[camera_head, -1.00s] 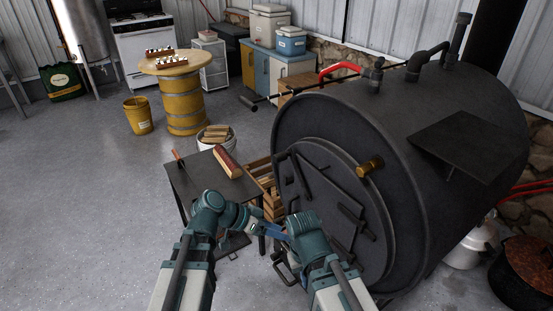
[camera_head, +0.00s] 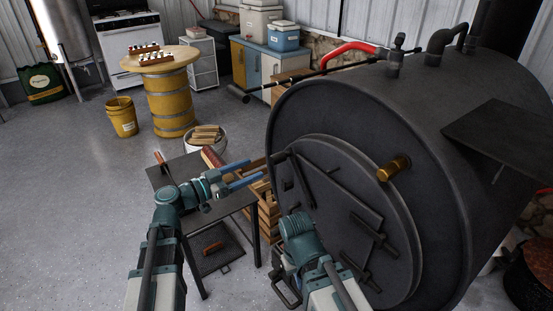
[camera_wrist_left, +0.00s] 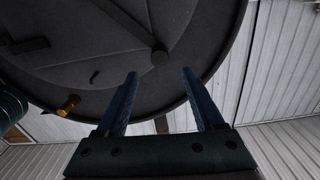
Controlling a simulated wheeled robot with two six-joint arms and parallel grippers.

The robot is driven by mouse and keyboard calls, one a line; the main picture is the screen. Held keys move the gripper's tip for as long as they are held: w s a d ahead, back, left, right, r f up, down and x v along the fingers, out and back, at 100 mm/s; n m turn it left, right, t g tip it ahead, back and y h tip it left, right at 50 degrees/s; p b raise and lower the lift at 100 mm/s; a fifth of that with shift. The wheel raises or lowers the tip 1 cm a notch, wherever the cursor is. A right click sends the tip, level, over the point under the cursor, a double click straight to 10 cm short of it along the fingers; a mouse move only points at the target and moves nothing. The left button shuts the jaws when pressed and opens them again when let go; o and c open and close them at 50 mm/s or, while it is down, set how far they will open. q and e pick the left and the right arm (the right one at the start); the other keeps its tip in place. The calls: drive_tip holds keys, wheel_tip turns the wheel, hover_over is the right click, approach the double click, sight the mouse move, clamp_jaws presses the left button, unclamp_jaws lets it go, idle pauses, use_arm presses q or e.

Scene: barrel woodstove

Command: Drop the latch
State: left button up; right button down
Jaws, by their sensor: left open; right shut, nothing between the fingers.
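The black latch bar (camera_head: 304,182) sits at the left side of the stove's round door plate (camera_head: 350,165). It slopes down to the right from its upper end. In the left wrist view the bar (camera_wrist_left: 132,27) ends at a round knob beyond my fingers. My left gripper (camera_head: 248,176) is open with blue fingers pointing at the stove, left of the latch and apart from it. In the left wrist view the gap between its fingers (camera_wrist_left: 160,90) is empty. My right arm reaches in before the stove's lower front; its fingers are hidden.
The black barrel stove (camera_head: 430,130) fills the right side, with a brass knob (camera_head: 394,168) on its front. A dark side table (camera_head: 175,172) stands below my left arm, with firewood in a bucket (camera_head: 222,143) behind it. Open floor lies to the left.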

sight(272, 161)
use_arm(q)
drive_tip(key=x, duration=1)
drive_tip(key=shift+c, duration=0.3)
clamp_jaws()
idle(1.0)
